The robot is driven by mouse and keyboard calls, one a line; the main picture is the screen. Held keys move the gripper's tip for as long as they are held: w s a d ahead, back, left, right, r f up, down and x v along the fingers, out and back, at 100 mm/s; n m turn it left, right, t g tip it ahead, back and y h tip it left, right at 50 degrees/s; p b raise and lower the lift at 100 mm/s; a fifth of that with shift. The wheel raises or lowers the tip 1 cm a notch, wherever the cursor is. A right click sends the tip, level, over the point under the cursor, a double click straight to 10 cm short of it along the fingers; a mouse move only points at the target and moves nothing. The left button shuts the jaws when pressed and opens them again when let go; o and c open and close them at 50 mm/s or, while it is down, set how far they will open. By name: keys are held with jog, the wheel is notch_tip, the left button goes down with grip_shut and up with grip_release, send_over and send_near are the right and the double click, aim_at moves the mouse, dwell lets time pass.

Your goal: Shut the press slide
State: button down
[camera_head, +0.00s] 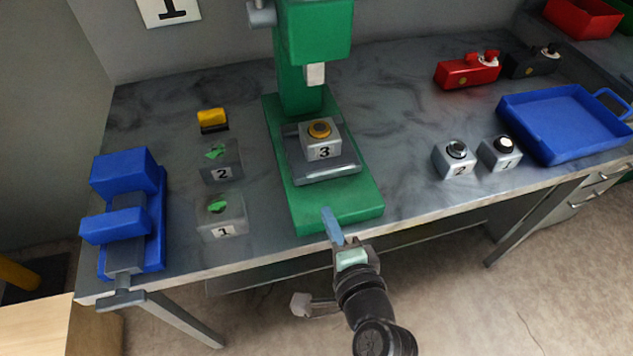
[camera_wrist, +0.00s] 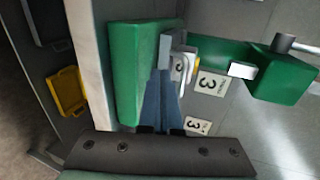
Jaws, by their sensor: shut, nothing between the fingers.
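The green press (camera_head: 305,25) stands at the middle of the bench. Its grey slide (camera_head: 326,172) lies on the green base, its front part forward of the white-tipped ram (camera_head: 315,74). A grey block marked 3 (camera_head: 322,144) with a yellow-ringed top sits on the slide. My gripper (camera_head: 328,212) is in front of the press base near the bench's front edge, its blue fingers together and empty. In the wrist view the fingers (camera_wrist: 163,78) point toward the slide (camera_wrist: 166,50) and the block (camera_wrist: 181,68); I cannot tell whether they touch.
A blue vise (camera_head: 125,175) stands at the left. Grey blocks marked 2 (camera_head: 221,160) and 1 (camera_head: 222,214) and a yellow item (camera_head: 212,119) lie left of the press. At right are two button boxes (camera_head: 455,158) and a blue tray (camera_head: 560,122). Bench between is clear.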

aim_at(312, 179)
jog(key=x, duration=0.5)
jog(key=r+p+x, duration=0.1)
jog(key=x, duration=0.2)
jog(key=shift+w+a+r, duration=0.1)
jog(key=shift+w, duration=0.1)
